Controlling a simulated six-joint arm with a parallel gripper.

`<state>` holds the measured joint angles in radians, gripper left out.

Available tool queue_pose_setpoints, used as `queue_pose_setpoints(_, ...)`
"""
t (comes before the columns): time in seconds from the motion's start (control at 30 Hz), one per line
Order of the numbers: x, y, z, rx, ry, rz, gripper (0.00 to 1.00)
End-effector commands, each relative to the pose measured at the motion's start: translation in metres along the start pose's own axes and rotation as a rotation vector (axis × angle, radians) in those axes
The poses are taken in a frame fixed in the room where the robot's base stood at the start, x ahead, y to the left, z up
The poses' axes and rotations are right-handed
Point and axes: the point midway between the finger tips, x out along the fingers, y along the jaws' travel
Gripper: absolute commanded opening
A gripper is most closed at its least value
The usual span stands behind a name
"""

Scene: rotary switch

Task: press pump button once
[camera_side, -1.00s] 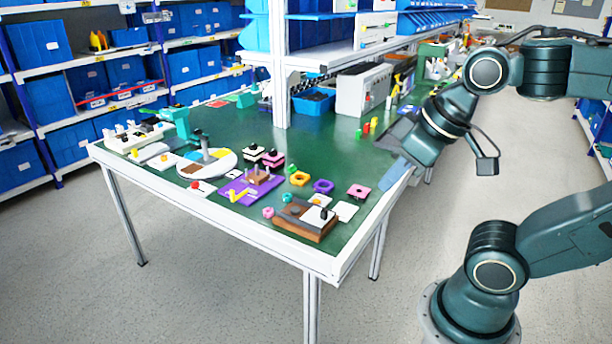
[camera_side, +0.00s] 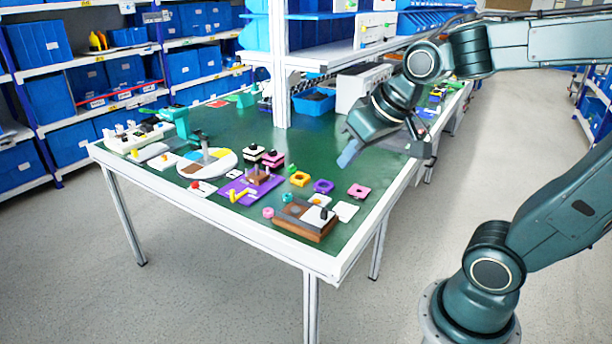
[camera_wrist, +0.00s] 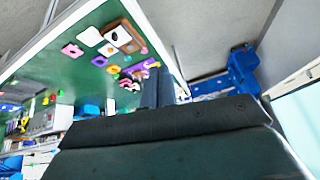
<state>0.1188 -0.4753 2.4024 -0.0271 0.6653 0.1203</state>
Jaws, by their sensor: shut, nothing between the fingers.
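Which item is the pump button is not clear from these views. A small red button on a white plate (camera_side: 203,188) sits near the table's front left edge in the side view. My gripper (camera_side: 347,157) is shut and empty. It hangs in the air over the right part of the green table (camera_side: 235,118), well to the right of the red button and apart from the items below. In the wrist view, the dark gripper fingers (camera_wrist: 158,88) point toward the table, and the red button cannot be made out there.
A purple plate (camera_side: 243,190), a round white disc (camera_side: 205,163), orange ring (camera_side: 300,179) and purple ring (camera_side: 323,186) lie nearby. A white shelf post (camera_side: 278,70) rises behind. Bare green table lies left of my gripper.

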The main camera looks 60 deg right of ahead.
Motion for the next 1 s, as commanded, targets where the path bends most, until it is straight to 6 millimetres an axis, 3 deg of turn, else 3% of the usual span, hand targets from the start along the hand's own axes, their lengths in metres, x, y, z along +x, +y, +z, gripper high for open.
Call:
queue_pose_setpoints(0.5,0.069,0.034,-0.072,0.232,0.068,0.031,0.00)
queue_pose_setpoints(1.0,0.147,0.089,-0.119,0.462,0.146,0.053,0.00)
